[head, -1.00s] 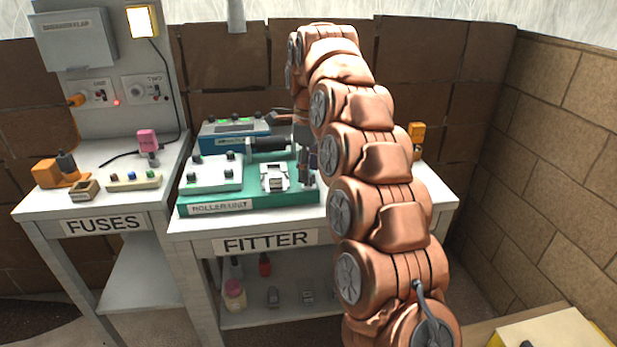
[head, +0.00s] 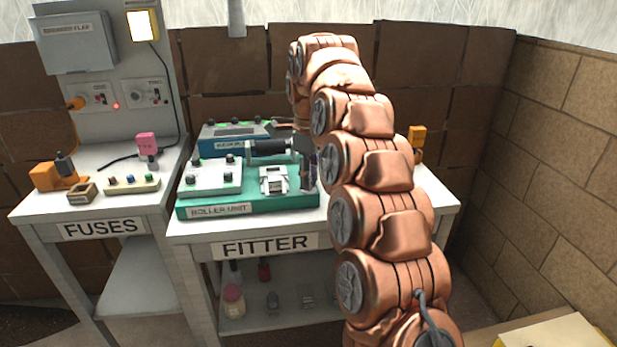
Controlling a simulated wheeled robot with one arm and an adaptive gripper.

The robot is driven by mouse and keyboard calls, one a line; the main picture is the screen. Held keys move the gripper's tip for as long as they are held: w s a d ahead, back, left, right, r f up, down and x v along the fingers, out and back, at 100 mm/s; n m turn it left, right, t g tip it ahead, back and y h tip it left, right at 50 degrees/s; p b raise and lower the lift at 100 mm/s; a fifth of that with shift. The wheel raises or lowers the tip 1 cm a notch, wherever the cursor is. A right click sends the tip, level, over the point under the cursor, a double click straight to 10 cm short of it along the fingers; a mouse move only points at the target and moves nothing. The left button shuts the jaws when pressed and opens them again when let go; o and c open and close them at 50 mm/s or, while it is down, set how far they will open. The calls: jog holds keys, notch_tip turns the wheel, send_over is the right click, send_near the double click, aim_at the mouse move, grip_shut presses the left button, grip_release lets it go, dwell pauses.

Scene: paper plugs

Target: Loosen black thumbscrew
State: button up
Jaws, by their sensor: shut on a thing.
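The green roller unit (head: 250,205) stands on the fitter bench, with a black roller (head: 268,147) across its back. My gripper (head: 306,178) points down at the unit's right end, partly covered by my copper arm. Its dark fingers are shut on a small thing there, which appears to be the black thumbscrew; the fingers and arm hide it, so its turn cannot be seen. A white cover (head: 212,178) with small dark knobs at its corners lies on the unit's left part. A pale metal block (head: 273,180) sits left of my gripper.
A blue device (head: 225,130) stands behind the roller unit. An orange-yellow object (head: 416,140) stands at the bench's right, beyond my arm. The fuses bench (head: 70,212) to the left holds small parts. A brick wall (head: 560,130) bounds the right side.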

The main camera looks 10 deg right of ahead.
grip_shut()
jog(key=shift+r+n+p, duration=0.2)
jog(key=shift+n+p, duration=0.3)
jog(key=shift+n, duration=0.3)
jog(key=n+p, duration=0.2)
jog(key=n, duration=0.3)
jog(key=n+p, duration=0.2)
jog(key=n, duration=0.3)
jog(key=shift+n+p, duration=0.4)
jog(key=n+p, duration=0.2)
jog(key=n, duration=0.4)
jog(key=shift+n, duration=0.4)
jog(key=n+p, duration=0.1)
jog(key=n, duration=0.5)
jog(key=shift+f+p, duration=0.2)
jog(key=shift+p, duration=0.1)
